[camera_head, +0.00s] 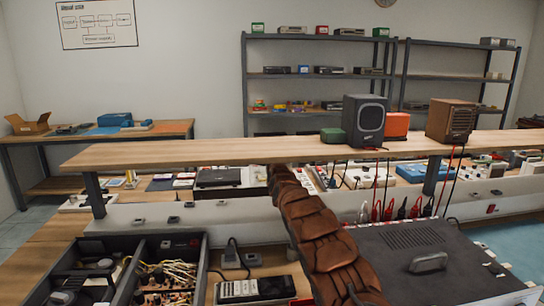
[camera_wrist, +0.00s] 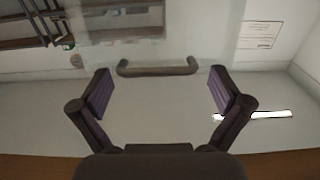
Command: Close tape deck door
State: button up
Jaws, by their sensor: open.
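In the wrist view, a dark bar handle (camera_wrist: 157,69) with bent ends lies level across the upper middle, in front of a pale, glassy-looking surface. I cannot tell for sure whether it belongs to the tape deck door. My gripper (camera_wrist: 160,86) is open and empty, one finger on each side of the picture. The handle spans the gap just ahead of the fingertips, and I see no contact. In the head view, a dark grey box (camera_head: 400,238) with vent slots and a grey handle (camera_head: 428,262) stands at the lower right. My gripper cannot be made out there.
A long wooden shelf (camera_head: 200,150) crosses the bench, bearing a dark speaker (camera_head: 364,122) and a brown box (camera_head: 451,120). Red and black cables (camera_head: 388,205) hang by the grey box. A divided dark tray (camera_head: 205,270) with wires stands lower left. Metal racks (camera_head: 320,74) stand behind.

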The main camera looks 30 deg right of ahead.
jog(key=shift+w+d+f+p, duration=0.2)
jog(key=shift+w+d+p, duration=0.15)
jog(key=shift+w, duration=0.3)
jog(key=shift+c, duration=0.4)
jog(key=c, duration=1.3)
jog(key=shift+b, duration=0.4)
